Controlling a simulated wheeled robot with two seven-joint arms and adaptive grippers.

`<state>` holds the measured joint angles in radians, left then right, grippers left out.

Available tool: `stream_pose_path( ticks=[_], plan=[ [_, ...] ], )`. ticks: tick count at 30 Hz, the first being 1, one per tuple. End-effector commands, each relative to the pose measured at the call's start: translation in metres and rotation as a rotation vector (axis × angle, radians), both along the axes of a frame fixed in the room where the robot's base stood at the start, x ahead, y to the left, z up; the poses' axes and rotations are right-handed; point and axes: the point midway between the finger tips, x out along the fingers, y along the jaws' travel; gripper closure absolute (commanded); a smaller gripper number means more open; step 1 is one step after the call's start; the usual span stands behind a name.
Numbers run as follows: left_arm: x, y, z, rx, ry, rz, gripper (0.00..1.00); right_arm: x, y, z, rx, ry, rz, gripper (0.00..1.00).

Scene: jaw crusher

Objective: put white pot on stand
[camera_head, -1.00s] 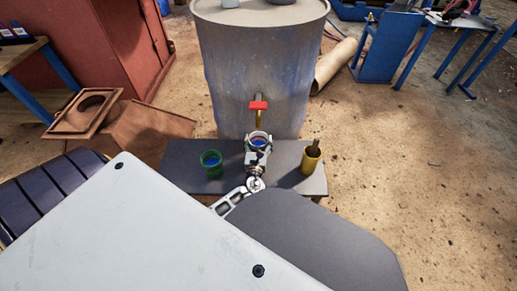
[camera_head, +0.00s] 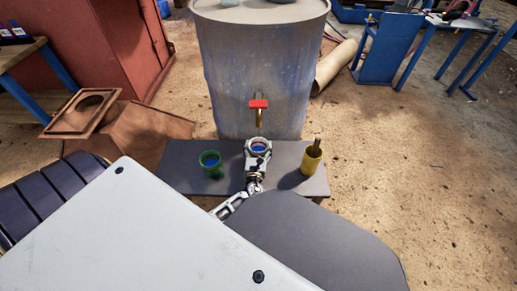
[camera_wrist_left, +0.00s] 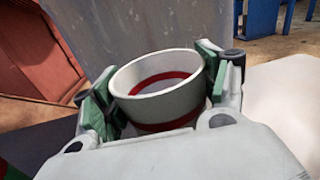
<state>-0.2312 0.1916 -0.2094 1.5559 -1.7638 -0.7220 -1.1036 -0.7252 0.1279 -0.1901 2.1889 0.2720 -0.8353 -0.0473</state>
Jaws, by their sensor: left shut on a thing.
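The white pot (camera_head: 260,142) has a red band, seen in the left wrist view (camera_wrist_left: 158,88). My left gripper (camera_head: 258,152) is shut on its sides, with green finger pads (camera_wrist_left: 209,70) on both sides of it. The stand (camera_head: 228,183) is a low dark grey bench in front of the drum. The pot is over the stand's back middle, in front of and below the tap; I cannot tell whether it touches the stand. My right gripper is out of view.
A green pot (camera_head: 210,162) stands left on the stand and a yellow pot (camera_head: 311,160) with something in it stands right. A large drum (camera_head: 256,75) with a red-handled tap (camera_head: 258,104) rises behind.

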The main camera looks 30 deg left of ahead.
Motion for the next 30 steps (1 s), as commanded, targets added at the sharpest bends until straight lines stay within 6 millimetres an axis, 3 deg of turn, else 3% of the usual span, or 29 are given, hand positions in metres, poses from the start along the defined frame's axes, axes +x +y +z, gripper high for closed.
stream_pose_path(
  ticks=[10,11,16,30],
  plan=[
    [0.0006,0.0,-0.0013,0.001,-0.002,0.0,0.59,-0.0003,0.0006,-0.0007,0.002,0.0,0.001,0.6],
    [0.0002,0.0,-0.0023,0.0,0.0,0.0,0.25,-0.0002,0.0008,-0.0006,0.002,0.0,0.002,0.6],
    [0.0002,0.0,-0.0016,0.0,0.0,0.0,0.05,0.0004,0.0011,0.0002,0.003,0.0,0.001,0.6],
    [0.0001,-0.0001,-0.0003,0.0,0.0,0.0,0.05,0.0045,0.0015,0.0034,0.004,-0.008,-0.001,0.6]
  ],
)
